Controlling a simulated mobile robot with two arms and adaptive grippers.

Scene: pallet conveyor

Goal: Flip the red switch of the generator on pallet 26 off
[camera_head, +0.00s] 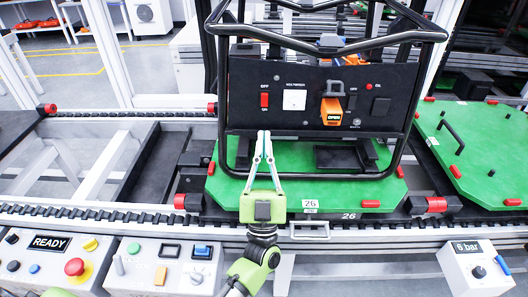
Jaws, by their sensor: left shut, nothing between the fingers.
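A generator in a black tube frame (328,33) stands on the green pallet (232,178) labelled 26. Its black front panel (240,82) faces me. The red switch (264,100) sits at the panel's upper left, beside a white voltmeter; I cannot tell its position for sure. My left gripper (264,136) has a green body and pale fingers. It is shut and empty, pointing up, with its tips a little below the red switch and apart from it. My right gripper is not in view.
Another green pallet (478,150) lies to the right. A control box with a READY display (48,243) and a 6 bar box (476,266) stand in front of the conveyor.

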